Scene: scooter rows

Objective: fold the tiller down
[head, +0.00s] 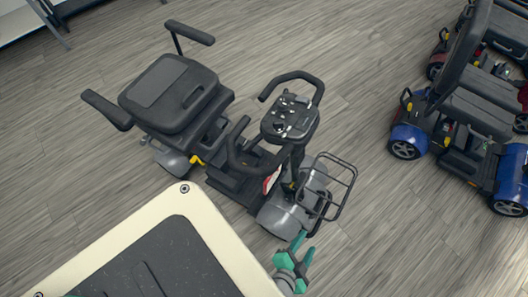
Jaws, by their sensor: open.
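A grey mobility scooter stands in the middle of the head view. Its tiller (290,122) rises from the front and carries a control panel with black looped handlebars. The tiller is raised, with its head above the front deck. The scooter's black seat (170,92) is folded or closed flat-looking, with an armrest on each side. A wire basket (334,186) is at the front. My gripper (302,243) is green and open, low in the picture, below the front wheel cover and apart from the tiller. It holds nothing that I can see.
My cream and dark body top fills the lower left. A table or shelf edge (18,22) is at the top left. Wood-look floor (385,240) is clear between the scooters.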

